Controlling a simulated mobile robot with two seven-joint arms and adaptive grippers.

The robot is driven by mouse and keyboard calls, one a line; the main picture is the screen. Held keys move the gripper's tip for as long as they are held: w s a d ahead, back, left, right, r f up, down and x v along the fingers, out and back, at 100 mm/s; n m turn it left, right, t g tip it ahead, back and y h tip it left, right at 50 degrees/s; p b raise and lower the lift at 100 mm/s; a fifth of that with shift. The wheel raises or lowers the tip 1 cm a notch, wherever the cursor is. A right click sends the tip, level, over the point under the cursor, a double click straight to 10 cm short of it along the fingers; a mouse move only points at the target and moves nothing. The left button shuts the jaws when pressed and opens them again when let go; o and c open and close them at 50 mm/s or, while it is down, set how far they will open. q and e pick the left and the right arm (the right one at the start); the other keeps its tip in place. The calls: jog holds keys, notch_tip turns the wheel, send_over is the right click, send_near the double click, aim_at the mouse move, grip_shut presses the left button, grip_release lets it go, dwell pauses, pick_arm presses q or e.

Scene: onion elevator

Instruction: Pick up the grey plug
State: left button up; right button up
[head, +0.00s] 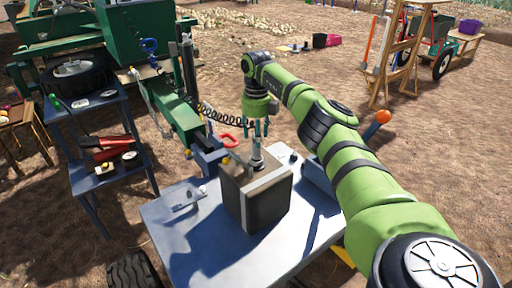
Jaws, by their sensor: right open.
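My right gripper (261,130) hangs fingers down above a dark box with a light metal frame (268,208). Its thin fingers are apart. A small upright grey cylindrical piece (257,160), which looks like the grey plug, stands at the top of the box just below the fingertips. I cannot tell whether the fingertips touch it or sit around its upper end. My left gripper is not in view.
The box stands on a blue-grey table (205,240) with a small metal bracket (187,199) at left. A red handle (229,140) and a black coiled hose (222,118) are close behind. A dark blue tool cart (112,160) and green machine stand left.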

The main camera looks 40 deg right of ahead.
aim_at(256, 150)
jog(key=f, duration=0.4)
jog(key=shift+s+a+f, duration=0.3)
jog(key=shift+s+f, duration=0.05)
jog(key=shift+s, duration=0.05)
jog(key=shift+w+f, duration=0.1)
jog(key=shift+f, duration=0.15)
grip_shut()
